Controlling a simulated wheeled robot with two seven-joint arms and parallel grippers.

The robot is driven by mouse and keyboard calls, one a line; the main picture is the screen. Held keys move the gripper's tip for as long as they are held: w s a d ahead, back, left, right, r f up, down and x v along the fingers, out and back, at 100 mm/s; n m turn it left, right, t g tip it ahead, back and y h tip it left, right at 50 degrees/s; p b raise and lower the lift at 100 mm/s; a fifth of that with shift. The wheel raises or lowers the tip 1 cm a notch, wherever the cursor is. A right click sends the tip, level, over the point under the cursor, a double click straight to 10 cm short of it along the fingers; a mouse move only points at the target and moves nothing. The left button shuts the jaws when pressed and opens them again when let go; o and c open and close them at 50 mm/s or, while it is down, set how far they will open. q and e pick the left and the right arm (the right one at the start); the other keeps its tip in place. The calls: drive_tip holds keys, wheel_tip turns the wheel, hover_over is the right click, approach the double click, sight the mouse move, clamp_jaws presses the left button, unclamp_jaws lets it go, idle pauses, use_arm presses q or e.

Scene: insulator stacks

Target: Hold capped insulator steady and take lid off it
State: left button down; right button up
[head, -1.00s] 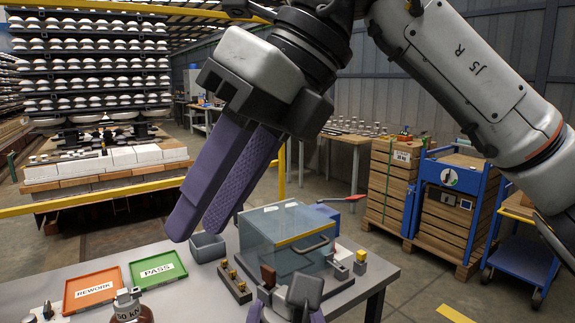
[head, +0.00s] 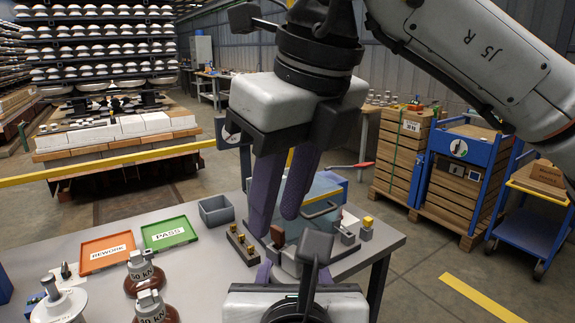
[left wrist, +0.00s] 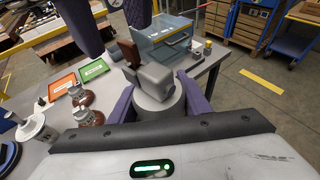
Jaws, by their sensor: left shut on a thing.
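My left gripper (head: 292,280) is at the bottom of the head view. Its purple fingers are shut on the capped insulator, a light grey round piece (left wrist: 160,106) in the left wrist view. A rounded grey fitting (left wrist: 155,78) sits on top, with a brown block (left wrist: 131,53) beside it; I cannot tell which part is the lid. In the head view the brown block (head: 278,236) and fitting (head: 316,246) also show. My right gripper (head: 275,222) hangs above them, fingers apart and pointing down, apparently empty. Its fingers also show at the top of the left wrist view.
Brown insulators (head: 145,278) stand at front left.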

sight(276, 227)
drive_tip(key=shift+x, duration=1.15)
clamp_jaws()
drive_tip(key=shift+r, duration=0.15)
drive_tip(key=shift+r, duration=1)
drive_tip(key=shift+r, duration=0.1)
drive_tip(key=shift+d+r, duration=0.1)
drive_tip(key=shift+r, duration=1.8)
